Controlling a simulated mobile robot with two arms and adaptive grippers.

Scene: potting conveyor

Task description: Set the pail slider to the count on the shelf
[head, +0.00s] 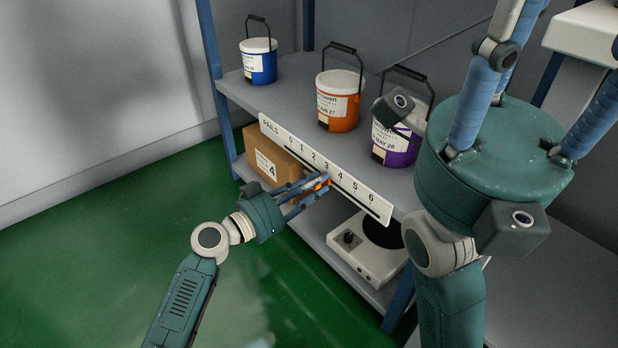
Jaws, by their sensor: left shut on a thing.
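The pail slider is an orange knob (319,183) on a white scale strip (381,208) along the shelf's front edge. The strip reads PAILS with 0 to 6. My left gripper (322,184) is shut on the knob, near the 3 mark; its fingers partly hide the knob, so the exact setting is unclear. Three pails stand on the shelf (287,98): a blue one (258,66), an orange one (339,107) and a purple one (393,150), partly covered by my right gripper. My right gripper (495,150) is large in the foreground, its fingertips outside the picture.
On the lower shelf are a cardboard box (267,165) labelled 4 and a white hotplate-like device (352,252). Blue shelf posts (212,80) stand at the sides. Green floor (90,240) is clear at the left. My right arm hides the shelf's right part.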

